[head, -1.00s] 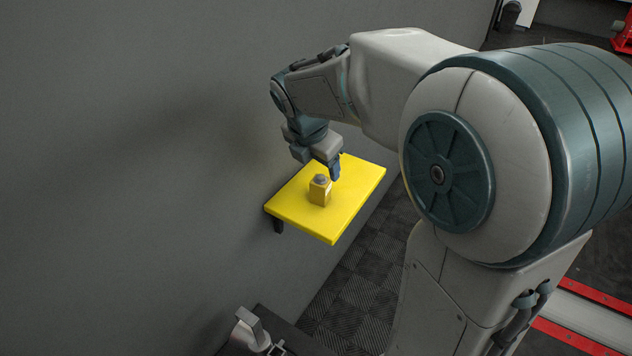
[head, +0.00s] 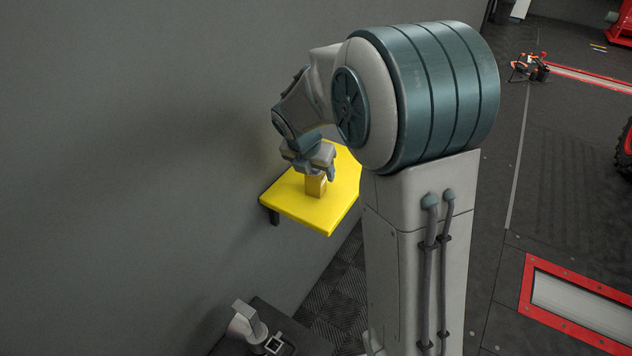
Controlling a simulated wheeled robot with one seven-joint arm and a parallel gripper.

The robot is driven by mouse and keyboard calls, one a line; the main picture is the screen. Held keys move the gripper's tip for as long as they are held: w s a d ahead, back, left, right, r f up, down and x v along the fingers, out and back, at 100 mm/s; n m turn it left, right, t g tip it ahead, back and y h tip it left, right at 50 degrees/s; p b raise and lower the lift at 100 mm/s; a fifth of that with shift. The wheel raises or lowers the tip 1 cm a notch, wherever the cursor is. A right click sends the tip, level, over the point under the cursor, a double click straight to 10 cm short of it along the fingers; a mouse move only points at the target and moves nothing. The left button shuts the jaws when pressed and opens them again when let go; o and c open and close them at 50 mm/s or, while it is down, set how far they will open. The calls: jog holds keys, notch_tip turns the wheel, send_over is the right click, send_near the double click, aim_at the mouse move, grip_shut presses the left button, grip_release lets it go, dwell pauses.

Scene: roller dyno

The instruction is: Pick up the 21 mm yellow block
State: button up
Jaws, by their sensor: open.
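The yellow block (head: 315,187) stands upright on a bright yellow wall shelf (head: 308,215). Its top is now hidden by my gripper (head: 321,176). My gripper is open and low over the block, with a finger showing just right of it. I cannot tell whether the fingers touch the block or stand around it. My arm hides the right rear part of the shelf.
A grey wall (head: 130,150) runs along the shelf's left side. A dark surface with a grey metal fixture (head: 245,322) is at the bottom. Red-edged floor plates (head: 580,302) lie at the right. The shelf's front is bare.

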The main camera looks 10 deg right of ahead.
aim_at(314, 173)
jog(key=x, duration=0.4)
jog(key=shift+a+f, duration=0.15)
jog(key=c, duration=1.2)
jog(key=shift+c, duration=1.1)
